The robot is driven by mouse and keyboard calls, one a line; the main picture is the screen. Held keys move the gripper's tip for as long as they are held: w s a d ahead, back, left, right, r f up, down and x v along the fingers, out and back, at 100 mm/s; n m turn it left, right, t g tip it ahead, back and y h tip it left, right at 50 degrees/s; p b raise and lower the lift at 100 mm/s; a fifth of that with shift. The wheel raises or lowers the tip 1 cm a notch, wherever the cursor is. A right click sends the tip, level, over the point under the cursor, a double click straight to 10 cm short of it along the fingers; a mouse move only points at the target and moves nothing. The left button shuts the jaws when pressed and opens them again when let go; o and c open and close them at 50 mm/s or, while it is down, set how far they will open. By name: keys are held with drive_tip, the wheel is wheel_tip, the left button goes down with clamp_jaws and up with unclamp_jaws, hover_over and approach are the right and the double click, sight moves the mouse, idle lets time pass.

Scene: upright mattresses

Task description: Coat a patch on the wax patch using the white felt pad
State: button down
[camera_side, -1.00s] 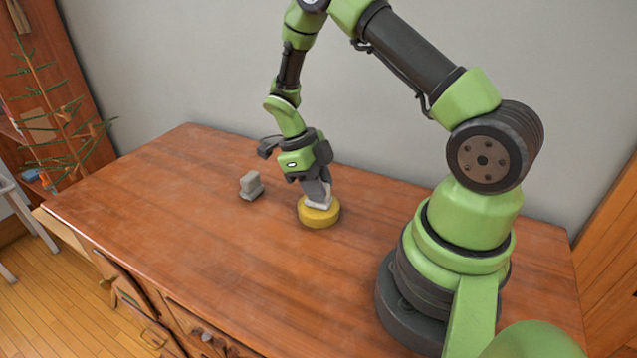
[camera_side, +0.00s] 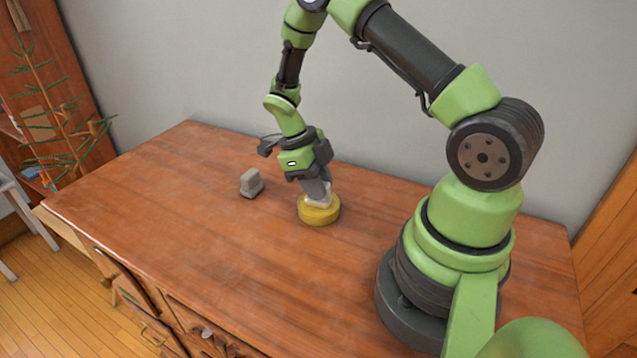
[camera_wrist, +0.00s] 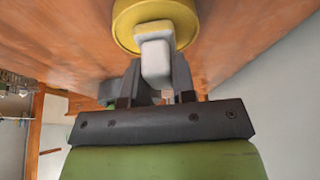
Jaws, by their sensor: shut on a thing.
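The wax patch is a round yellow disc (camera_side: 320,216) on the table top, and it fills the top of the wrist view (camera_wrist: 124,22). My gripper (camera_side: 318,192) is directly above it, pointing down. It is shut on the white felt pad (camera_wrist: 154,50), a pale block with a wider base. The pad's base is at the disc's top face and appears to touch it. In the side view the pad (camera_side: 318,201) is partly hidden by the fingers. Whether the disc's surface carries any coating is not clear.
A small grey block with a wider base (camera_side: 251,184) stands on the wooden table (camera_side: 200,230), left of the disc. The table is otherwise clear. A grey wall (camera_side: 200,60) rises behind, and a sparse plant (camera_side: 60,125) stands beyond the left edge.

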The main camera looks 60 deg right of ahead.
drive_tip(key=shift+r, duration=3.45)
drive_tip(key=c, duration=1.7)
unclamp_jaws()
clamp_jaws()
drive_tip(key=w+a+f+n+t+h, duration=0.2)
drive_tip(key=w+a+n+t, duration=0.6)
drive_tip(key=n, duration=1.9)
drive_tip(key=w+a+f, duration=0.1)
drive_tip(key=w+a, duration=0.3)
drive_tip(key=w, duration=0.2)
drive_tip(key=shift+a, duration=0.35)
